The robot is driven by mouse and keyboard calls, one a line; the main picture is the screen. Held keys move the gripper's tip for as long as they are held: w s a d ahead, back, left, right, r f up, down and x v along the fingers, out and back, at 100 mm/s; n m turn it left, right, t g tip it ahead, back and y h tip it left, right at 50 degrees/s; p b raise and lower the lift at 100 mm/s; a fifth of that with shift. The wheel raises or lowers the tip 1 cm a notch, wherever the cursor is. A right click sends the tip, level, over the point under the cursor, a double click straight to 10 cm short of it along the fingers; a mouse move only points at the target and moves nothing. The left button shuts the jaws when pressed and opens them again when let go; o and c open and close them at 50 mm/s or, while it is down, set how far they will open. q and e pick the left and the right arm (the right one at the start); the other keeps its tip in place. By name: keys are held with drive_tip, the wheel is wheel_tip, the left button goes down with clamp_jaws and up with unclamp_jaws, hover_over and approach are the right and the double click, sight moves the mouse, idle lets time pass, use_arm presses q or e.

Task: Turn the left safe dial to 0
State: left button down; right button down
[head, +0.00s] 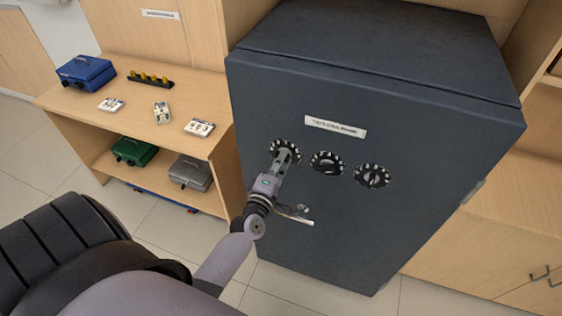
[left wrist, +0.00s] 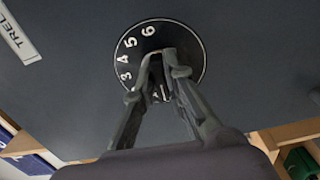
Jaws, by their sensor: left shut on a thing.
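The dark grey safe (head: 420,130) stands upright with three black dials in a row on its door. The left safe dial (head: 279,146) has white numbers around its rim. My right gripper is not in view.
The middle dial (head: 327,162) and right dial (head: 372,176) sit just right of my gripper. A door handle (head: 297,217) is below, near my wrist. A label (head: 335,127) is above the dials. A wooden shelf (head: 185,95) with cash boxes stands left of the safe.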

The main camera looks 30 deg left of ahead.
use_arm(q)
drive_tip(key=shift+f+n, duration=0.1)
drive_tip(key=shift+n, duration=0.3)
drive_tip(key=c, duration=1.6)
unclamp_jaws()
drive_tip(key=shift+c, duration=0.2)
drive_tip(key=v, duration=1.2)
